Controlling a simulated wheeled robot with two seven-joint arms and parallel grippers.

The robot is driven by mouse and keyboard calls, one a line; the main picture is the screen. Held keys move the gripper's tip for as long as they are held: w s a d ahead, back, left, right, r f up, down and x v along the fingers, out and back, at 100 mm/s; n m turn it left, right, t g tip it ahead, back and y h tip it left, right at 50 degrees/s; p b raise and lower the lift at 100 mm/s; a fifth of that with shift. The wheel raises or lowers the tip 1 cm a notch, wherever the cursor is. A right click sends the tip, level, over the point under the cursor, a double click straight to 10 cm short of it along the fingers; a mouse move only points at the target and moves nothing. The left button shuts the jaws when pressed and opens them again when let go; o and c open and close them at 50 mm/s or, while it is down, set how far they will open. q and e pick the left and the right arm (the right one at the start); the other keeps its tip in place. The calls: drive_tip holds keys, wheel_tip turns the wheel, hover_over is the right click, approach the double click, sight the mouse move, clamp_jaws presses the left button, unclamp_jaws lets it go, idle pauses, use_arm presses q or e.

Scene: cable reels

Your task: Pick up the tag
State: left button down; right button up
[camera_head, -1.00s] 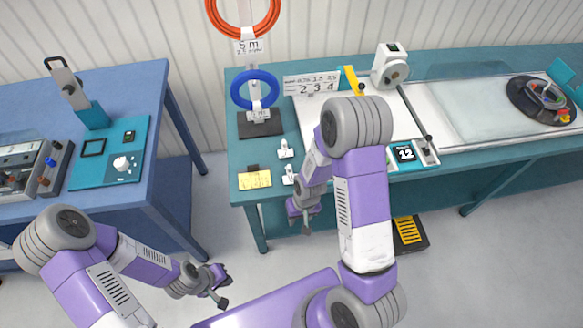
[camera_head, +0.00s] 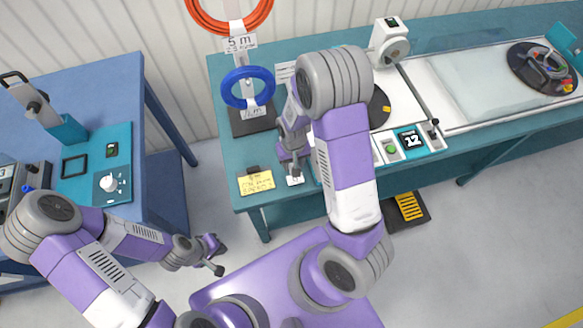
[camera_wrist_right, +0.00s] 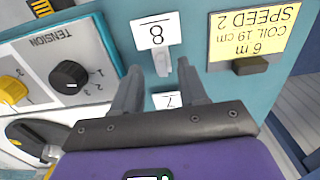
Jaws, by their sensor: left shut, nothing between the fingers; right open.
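In the right wrist view a white tag marked 8 (camera_wrist_right: 155,32) lies on the teal bench just beyond my right fingertips, with a pale upright clip at its edge. A second white tag marked 7 (camera_wrist_right: 168,99) shows between the fingers, partly hidden by the gripper. My right gripper (camera_wrist_right: 160,78) is open above them, with nothing held. In the head view my right gripper (camera_head: 291,168) is over the bench's front left part, and one white tag (camera_head: 295,181) shows beside it. My left gripper (camera_head: 217,262) is shut and empty, low over the floor between the benches.
A yellow note (camera_head: 256,183) reading 6 m, coil 19 cm, speed 2 lies left of the tags. Blue (camera_head: 238,74) and orange (camera_head: 249,25) coils hang on a stand behind. A tension knob (camera_wrist_right: 69,76) is near the right gripper. The blue bench (camera_head: 105,82) stands left.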

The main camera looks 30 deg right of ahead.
wheel_tip(320, 180, down, 4)
drive_tip(key=shift+f+b, duration=0.25)
drive_tip(key=shift+b, duration=0.05)
drive_tip(key=shift+a, duration=0.1)
drive_tip(key=shift+c, duration=0.4)
clamp_jaws()
drive_tip(key=shift+w+r, duration=0.1)
wheel_tip(320, 180, up, 10)
drive_tip(key=shift+f+p, duration=0.1)
drive_tip(key=shift+p, duration=0.9)
